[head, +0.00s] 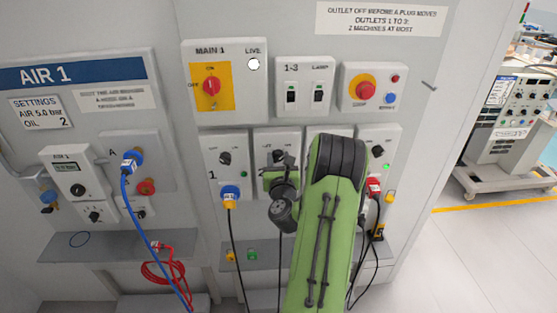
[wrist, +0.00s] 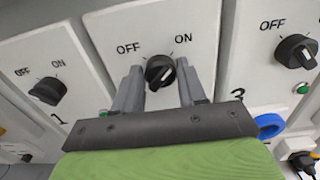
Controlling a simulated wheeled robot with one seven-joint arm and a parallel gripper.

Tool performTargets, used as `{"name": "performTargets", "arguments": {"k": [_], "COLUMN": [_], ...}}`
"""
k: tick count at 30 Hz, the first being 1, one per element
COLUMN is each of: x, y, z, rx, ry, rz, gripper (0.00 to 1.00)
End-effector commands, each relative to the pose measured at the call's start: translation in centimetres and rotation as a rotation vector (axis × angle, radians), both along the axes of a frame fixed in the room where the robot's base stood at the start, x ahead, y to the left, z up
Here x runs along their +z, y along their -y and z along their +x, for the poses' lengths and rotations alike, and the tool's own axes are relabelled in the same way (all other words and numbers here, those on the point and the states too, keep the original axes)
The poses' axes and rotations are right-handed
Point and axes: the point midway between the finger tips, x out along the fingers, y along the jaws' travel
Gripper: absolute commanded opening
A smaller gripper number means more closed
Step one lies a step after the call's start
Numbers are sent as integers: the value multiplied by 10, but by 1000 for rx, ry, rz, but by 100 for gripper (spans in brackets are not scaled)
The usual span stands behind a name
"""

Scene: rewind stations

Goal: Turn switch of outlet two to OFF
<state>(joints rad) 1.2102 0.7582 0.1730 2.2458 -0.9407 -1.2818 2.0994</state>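The switch of outlet two is a black knob (wrist: 160,72) on a pale panel (wrist: 206,30), between the printed words OFF at its left and ON at its right. Its pale mark appears to lean to the ON side. My gripper (wrist: 159,78) has its two grey fingers apart, one on each side of the knob. The left finger is close to the knob; a gap shows at the right, and contact cannot be told. In the head view my arm covers most of the panel of outlet two (head: 270,138), and my gripper (head: 279,166) is in front of it.
Outlet one's knob (wrist: 47,91) is at the left and outlet three's knob (wrist: 297,52) at the right, with a green lamp (wrist: 303,87). The MAIN 1 red switch (head: 211,86) is above. A blue plug (head: 229,193) and a red plug (head: 374,187) sit in neighbouring outlets, cables hanging.

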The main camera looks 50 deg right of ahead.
Motion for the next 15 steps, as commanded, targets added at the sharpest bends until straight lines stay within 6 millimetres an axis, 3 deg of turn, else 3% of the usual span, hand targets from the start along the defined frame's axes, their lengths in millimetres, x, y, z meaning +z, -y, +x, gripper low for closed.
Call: {"name": "performTargets", "arguments": {"k": [1,6,15], "x": [0,0,0], "y": [0,0,0], "z": [0,0,0], "rx": [0,0,0], "ry": [0,0,-29], "rz": [0,0,-26], "gripper": [32,7,7]}}
